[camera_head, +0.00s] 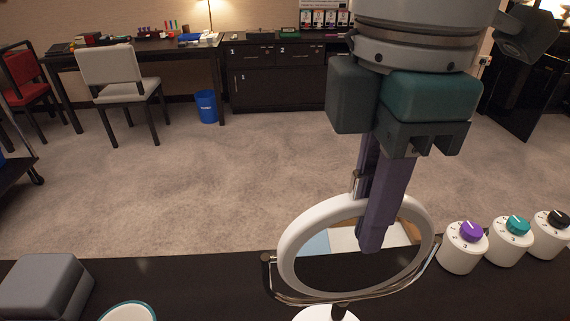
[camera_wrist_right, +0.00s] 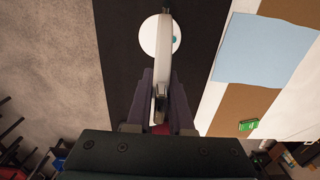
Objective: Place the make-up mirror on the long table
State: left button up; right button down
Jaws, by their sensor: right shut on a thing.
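The make-up mirror is a round ring with a white rim (camera_head: 291,240) on a chrome bracket, with a white round base at the bottom edge of the head view. My right gripper (camera_head: 373,240) reaches down from above, shut on the ring's edge. In the right wrist view the mirror (camera_wrist_right: 163,55) shows edge-on between my right gripper's dark fingers (camera_wrist_right: 160,100), its base over a black surface. A long black tabletop (camera_head: 190,285) spans the front. I cannot tell whether the base touches it. My left gripper is out of view.
White dials with purple (camera_head: 463,248), teal (camera_head: 509,242) and black (camera_head: 550,235) knobs stand right of the mirror. A grey box (camera_head: 42,287) and a teal-rimmed round thing (camera_head: 128,311) lie left. A desk (camera_head: 140,46), chair (camera_head: 112,68) and blue bin (camera_head: 207,106) stand across open carpet.

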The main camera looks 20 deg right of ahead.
jog(key=shift+f, duration=2.4)
jog(key=c, duration=0.8)
grip_release()
jog(key=shift+b, duration=0.3)
notch_tip(320, 180, up, 12)
jog(key=shift+r+p, duration=0.1)
jog(key=shift+p, duration=0.55)
